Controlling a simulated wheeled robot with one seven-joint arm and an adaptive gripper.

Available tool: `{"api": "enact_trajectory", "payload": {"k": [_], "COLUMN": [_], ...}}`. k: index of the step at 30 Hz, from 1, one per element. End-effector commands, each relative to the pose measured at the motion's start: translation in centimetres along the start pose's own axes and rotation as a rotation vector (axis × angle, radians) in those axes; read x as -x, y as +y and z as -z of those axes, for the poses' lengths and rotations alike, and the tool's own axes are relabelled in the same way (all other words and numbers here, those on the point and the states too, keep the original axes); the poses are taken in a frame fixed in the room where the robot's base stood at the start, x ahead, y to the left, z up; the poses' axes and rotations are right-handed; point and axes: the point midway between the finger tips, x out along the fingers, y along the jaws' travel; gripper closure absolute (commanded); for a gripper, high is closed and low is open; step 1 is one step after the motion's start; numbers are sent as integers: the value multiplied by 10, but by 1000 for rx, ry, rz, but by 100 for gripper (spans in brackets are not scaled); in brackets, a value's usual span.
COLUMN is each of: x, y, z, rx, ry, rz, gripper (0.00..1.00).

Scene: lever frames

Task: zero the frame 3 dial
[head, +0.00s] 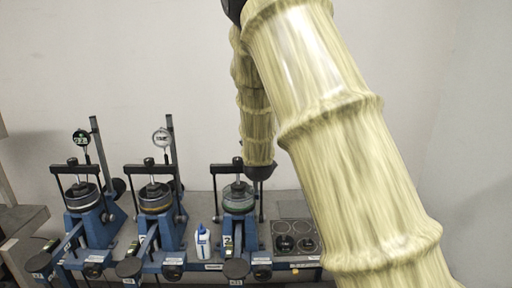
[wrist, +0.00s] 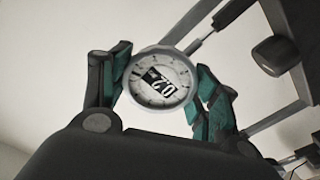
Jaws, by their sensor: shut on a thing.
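In the wrist view a round dial (wrist: 146,90) with a pale face and grey rim sits between the fingers of my gripper (wrist: 161,70). The gripper is shut on the dial's rim, one teal-padded finger on each side. The black window on its face shows figures, seen tilted, that look like 0.2; I cannot read them surely. In the head view the right-hand lever frame (head: 238,199) stands below my arm's end. Its dial does not show there, and my gripper is hidden behind my arm.
The left lever frame (head: 84,200) has a dark-faced dial (head: 81,138); the middle one (head: 156,199) has a white dial (head: 161,138). A white and blue bottle (head: 202,242) stands left of the right frame. A tray with dark round parts (head: 285,243) lies to its right.

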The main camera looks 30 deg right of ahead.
Motion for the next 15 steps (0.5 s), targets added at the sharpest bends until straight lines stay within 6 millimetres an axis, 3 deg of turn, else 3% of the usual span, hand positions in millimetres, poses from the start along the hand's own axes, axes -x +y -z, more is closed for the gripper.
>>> {"api": "enact_trajectory", "payload": {"k": [15], "x": [0], "y": [-2], "z": [-6], "rx": [-496], "ry": [2], "rz": [-1], "gripper": [62]}}
